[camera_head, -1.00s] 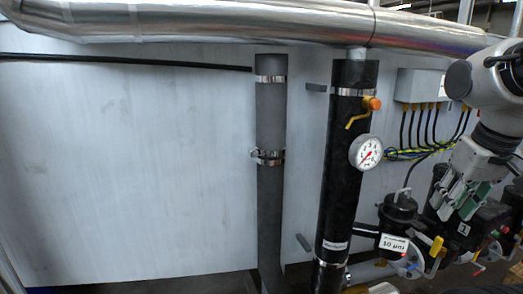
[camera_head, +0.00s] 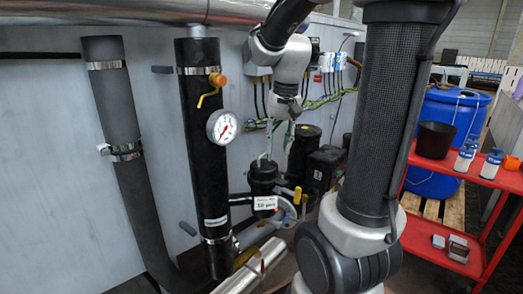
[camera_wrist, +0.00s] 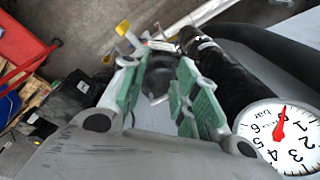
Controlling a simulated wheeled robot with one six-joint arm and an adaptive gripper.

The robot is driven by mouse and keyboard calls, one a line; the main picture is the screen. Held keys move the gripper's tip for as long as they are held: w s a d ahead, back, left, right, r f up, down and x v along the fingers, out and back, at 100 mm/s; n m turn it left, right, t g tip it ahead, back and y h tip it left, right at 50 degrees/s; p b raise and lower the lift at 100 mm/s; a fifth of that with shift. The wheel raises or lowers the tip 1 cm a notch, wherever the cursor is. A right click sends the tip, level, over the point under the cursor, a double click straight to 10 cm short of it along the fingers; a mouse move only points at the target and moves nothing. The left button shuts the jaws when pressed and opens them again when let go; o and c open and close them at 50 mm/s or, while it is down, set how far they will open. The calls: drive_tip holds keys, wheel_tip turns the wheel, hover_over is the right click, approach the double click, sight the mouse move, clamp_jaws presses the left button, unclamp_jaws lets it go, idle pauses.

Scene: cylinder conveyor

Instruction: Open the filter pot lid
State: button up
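The filter pot (camera_head: 263,186) is a small black pot with a white label, beside the thick black pipe. Its dark lid (camera_head: 263,170) is on top, with a thin upright handle (camera_head: 261,157). My gripper (camera_head: 278,138) hangs above the pot, fingers pointing down and apart from the lid. In the wrist view my gripper (camera_wrist: 157,98) is open, its two green-padded fingers spread. The dark pot (camera_wrist: 157,76) shows between and beyond them. Nothing is held. The lid handle is hard to make out in the wrist view.
A pressure gauge (camera_head: 222,127) and a yellow valve lever (camera_head: 207,98) stick out from the black pipe (camera_head: 200,160). Other black pots (camera_head: 303,150) stand right of the filter pot. A red cart (camera_head: 455,187) and blue barrel (camera_head: 435,120) stand at the right.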

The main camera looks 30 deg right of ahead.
drive_tip(key=w+m, duration=0.2)
drive_tip(key=w, duration=0.2)
drive_tip(key=m, duration=0.6)
hover_over(263, 166)
drive_tip(key=shift+t, duration=0.3)
wheel_tip(263, 166, down, 6)
drive_tip(key=shift+w, duration=0.15)
